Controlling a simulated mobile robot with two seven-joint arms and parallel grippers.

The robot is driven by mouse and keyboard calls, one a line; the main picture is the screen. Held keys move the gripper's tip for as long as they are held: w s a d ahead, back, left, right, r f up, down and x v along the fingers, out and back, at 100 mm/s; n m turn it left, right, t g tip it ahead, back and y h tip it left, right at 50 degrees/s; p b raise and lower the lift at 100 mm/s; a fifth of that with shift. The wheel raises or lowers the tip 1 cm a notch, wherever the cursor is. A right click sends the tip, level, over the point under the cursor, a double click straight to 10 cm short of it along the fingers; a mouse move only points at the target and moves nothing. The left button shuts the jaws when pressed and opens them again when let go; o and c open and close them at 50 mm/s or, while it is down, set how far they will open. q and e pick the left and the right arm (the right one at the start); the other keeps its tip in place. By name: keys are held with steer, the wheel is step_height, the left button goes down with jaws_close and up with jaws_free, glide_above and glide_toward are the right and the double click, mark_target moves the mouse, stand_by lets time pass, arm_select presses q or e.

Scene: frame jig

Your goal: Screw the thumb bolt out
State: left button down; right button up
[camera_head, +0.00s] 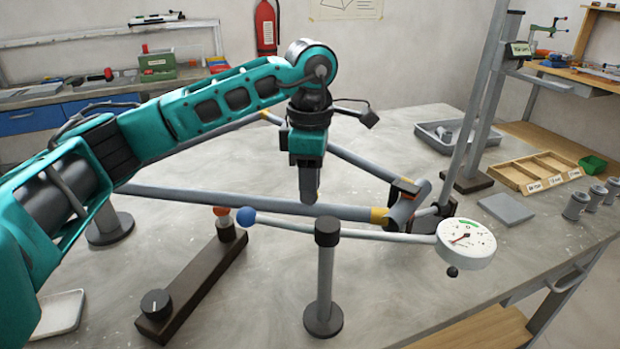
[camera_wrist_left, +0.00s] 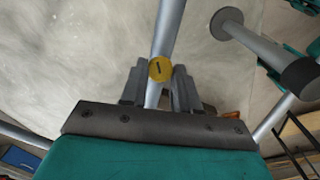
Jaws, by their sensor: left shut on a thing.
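My left gripper (camera_head: 304,188) points straight down over the grey tube frame (camera_head: 240,202). In the left wrist view, the thumb bolt (camera_wrist_left: 160,69) shows as a round yellow head with a dark mark, between the fingertips of my left gripper (camera_wrist_left: 160,77). The gripper is shut on it. The grey tube (camera_wrist_left: 168,28) runs beneath the head. In the head view the bolt is hidden by the gripper. My right gripper is in neither view.
A dial gauge (camera_head: 466,243) on a long rod with a blue ball (camera_head: 245,216) lies in front of the frame. A short post (camera_head: 325,280) and a dark bar with a knob (camera_head: 190,285) stand nearby. A wooden tray (camera_head: 535,172) is at right.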

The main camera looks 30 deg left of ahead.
arm_select(q)
steer(key=n, duration=0.4)
steer(key=shift+n+p, duration=0.3)
steer(key=shift+n, duration=0.1)
steer(key=n, duration=0.3)
steer(key=shift+n, duration=0.3)
steer(key=n+p, duration=0.1)
steer(key=n, duration=0.7)
steer(key=shift+f+n+p, duration=0.1)
steer(key=shift+n+p, duration=0.2)
steer(key=shift+p, duration=0.1)
steer(key=c, duration=0.8)
jaws_free()
step_height(320, 180, up, 13)
steer(key=p, duration=0.1)
